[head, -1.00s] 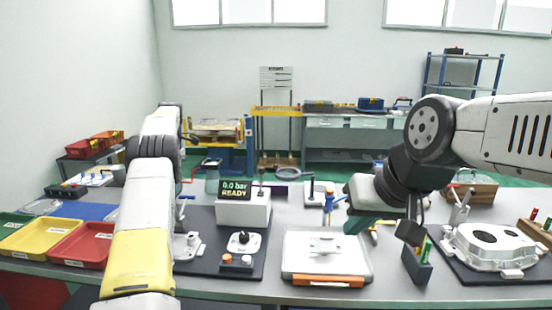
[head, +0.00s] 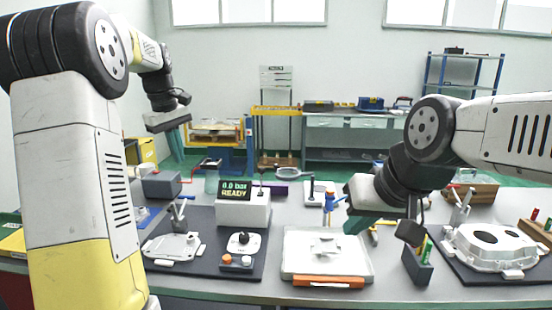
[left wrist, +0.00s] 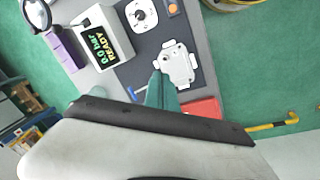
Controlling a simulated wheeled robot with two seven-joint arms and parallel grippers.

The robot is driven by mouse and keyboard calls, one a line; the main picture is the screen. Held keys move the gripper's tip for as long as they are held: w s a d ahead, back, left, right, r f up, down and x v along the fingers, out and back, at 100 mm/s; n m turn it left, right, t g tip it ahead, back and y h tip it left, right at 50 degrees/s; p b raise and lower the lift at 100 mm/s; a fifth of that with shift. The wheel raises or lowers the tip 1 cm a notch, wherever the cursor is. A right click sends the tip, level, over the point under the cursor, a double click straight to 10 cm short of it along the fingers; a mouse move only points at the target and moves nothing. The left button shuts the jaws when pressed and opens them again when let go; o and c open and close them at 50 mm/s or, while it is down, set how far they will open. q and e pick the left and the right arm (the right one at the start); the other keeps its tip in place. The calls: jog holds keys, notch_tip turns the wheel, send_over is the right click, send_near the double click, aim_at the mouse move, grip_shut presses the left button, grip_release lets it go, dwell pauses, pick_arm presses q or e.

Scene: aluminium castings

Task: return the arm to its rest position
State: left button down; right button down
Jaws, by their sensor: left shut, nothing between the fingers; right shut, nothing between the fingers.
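My left arm stands at the left of the head view, bent high at the elbow. My left gripper (head: 179,152) hangs above the back left of the bench, fingers down, shut and empty. Its teal fingers also show in the left wrist view (left wrist: 160,90), over the bench with nothing held. My right gripper (head: 357,222) is shut and empty, at the end of the arm from the right. It appears above the bench, just right of the white tray (head: 300,262).
A pressure box with a "0.0 bar READY" display (head: 236,190) stands mid-bench. A flat casting (head: 172,247) lies on the dark mat left of it. A larger casting (head: 488,247) lies at the right.

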pick_arm(q)
jog(key=s+d+r+m+t, duration=0.2)
jog(key=s+d+m, duration=0.4)
jog(key=s, duration=0.8)
jog(key=s+d+f+m+t+h, duration=0.1)
jog(key=s+d+f+m, duration=0.3)
jog(key=s, duration=0.9)
notch_tip(320, 180, down, 2)
jog(key=d+t, duration=0.1)
jog(key=d, duration=0.1)
jog(key=shift+d+m+t, duration=0.3)
jog(key=shift+d, duration=0.1)
jog(key=shift+f, duration=0.1)
